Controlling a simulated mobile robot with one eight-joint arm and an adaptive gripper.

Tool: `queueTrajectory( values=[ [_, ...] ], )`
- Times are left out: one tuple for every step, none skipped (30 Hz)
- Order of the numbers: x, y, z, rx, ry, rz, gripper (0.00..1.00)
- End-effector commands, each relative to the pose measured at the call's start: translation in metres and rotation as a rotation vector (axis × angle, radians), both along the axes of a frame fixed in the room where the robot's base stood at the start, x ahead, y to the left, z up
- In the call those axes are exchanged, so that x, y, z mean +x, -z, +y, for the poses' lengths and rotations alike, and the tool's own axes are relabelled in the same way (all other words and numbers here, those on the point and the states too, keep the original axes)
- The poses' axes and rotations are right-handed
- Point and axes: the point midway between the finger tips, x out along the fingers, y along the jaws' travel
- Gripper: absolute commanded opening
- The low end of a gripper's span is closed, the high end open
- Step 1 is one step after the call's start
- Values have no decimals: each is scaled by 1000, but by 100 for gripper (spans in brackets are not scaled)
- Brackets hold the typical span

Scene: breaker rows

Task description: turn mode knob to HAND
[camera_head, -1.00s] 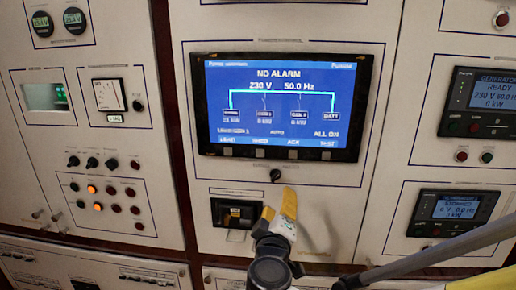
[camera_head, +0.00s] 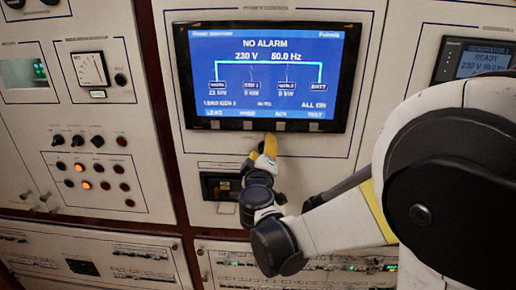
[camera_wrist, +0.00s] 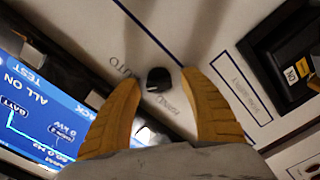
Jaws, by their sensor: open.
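The mode knob (camera_wrist: 158,79) is small and black on the pale panel in the wrist view. A label that seems to read AUTO (camera_wrist: 123,66) is to its left, and one that seems to read HAND (camera_wrist: 168,103) is just below it. The knob's pointer is too small to read surely. My gripper (camera_wrist: 159,84) is open, with one yellow finger on each side of the knob and a gap to both. In the head view my gripper (camera_head: 265,150) is just under the display and hides the knob.
The lit display (camera_head: 265,75) reads NO ALARM and sits just above my gripper. A black recessed unit (camera_head: 221,186) is below left of it and shows in the wrist view (camera_wrist: 290,55). Switches and lamps (camera_head: 92,170) fill the left panel.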

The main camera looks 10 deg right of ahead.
Motion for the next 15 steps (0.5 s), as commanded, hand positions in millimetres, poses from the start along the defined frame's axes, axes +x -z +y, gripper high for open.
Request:
queueTrajectory(
  values=[
    [0,0,0,0,0,0,51],
    [0,0,0,0,0,0,51],
    [0,0,0,0,0,0,51],
    [0,0,0,0,0,0,51],
    [0,0,0,0,0,0,50],
    [0,0,0,0,0,0,37],
    [0,0,0,0,0,0,28],
    [0,0,0,0,0,0,19],
    [0,0,0,0,0,0,7],
    [0,0,0,0,0,0,0],
    [0,0,0,0,0,0,0],
    [0,0,0,0,0,0,0],
    [0,0,0,0,0,0,0],
    [0,0,0,0,0,0,0],
    [0,0,0,0,0,0,0]
  ],
)
